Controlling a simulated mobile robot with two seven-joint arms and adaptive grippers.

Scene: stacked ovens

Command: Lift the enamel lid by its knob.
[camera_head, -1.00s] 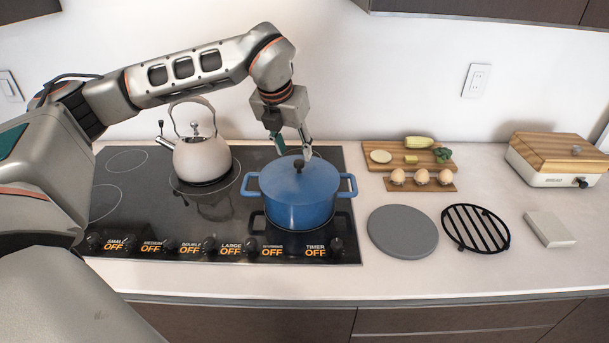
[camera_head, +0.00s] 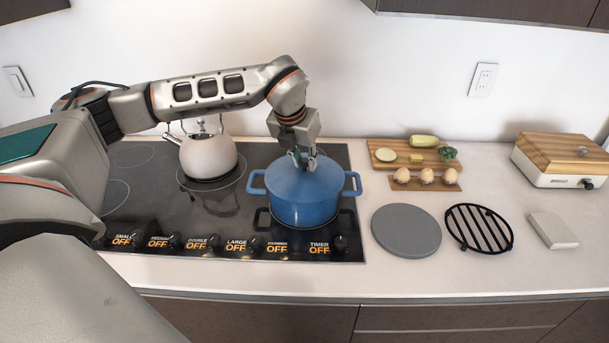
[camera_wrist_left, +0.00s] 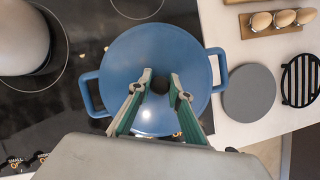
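The blue enamel lid (camera_head: 326,178) sits on the blue pot (camera_head: 304,212) on the cooktop. In the left wrist view the lid (camera_wrist_left: 150,48) fills the middle, with its dark round knob (camera_wrist_left: 159,84) near the centre. My left gripper (camera_head: 304,162) points down at the lid's centre and hides the knob in the head view. In the left wrist view its two fingers (camera_wrist_left: 162,79) are apart, one on each side of the knob, with a small gap visible. My right gripper is not in view.
A pale kettle (camera_head: 208,156) stands on the cooktop (camera_head: 150,205) left of the pot. Right of it are a grey round plate (camera_head: 406,230), a black trivet (camera_head: 478,229), eggs on a wooden holder (camera_head: 425,185), a cutting board (camera_head: 384,164) and a wood-topped appliance (camera_head: 560,160).

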